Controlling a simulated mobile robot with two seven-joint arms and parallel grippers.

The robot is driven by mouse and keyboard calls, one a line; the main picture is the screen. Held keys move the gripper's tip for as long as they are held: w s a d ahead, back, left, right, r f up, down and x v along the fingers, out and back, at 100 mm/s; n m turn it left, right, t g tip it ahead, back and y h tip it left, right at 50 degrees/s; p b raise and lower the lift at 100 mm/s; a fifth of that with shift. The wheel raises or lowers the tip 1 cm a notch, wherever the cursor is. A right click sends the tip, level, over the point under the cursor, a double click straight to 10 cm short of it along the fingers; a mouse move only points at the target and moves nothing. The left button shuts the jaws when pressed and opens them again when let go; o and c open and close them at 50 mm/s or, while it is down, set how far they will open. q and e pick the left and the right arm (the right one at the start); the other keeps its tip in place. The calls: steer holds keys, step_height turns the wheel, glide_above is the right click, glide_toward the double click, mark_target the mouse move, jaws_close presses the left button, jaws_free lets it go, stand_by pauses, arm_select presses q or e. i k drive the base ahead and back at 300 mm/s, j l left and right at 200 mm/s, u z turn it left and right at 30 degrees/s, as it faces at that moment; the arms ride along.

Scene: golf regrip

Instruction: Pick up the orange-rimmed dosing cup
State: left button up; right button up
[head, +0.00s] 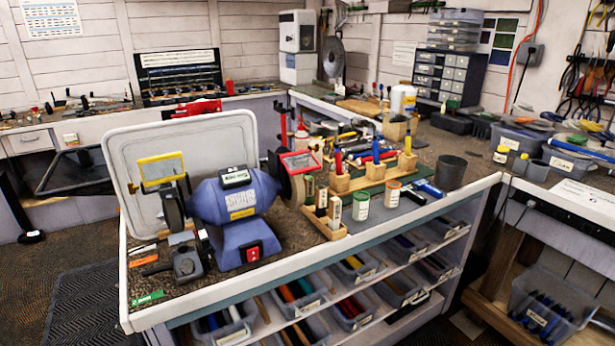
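Two small whitish cups stand upright side by side near the front edge of the workbench (285,268). The right one, the orange-rimmed dosing cup (392,194), has an orange-red band at its top. The left one, a green-rimmed cup (361,207), stands slightly nearer the edge. Nothing holds either cup. Neither of my grippers is in view.
A blue bench grinder (238,204) fills the bench's left part. A wooden block rack (329,217) stands left of the cups. A wooden tool holder (372,176) is behind them, with a dark cup (451,172) to the right. Bins (352,311) sit on shelves below.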

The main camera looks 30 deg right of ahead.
mark_target(392, 195)
steer(key=z, duration=1.3)
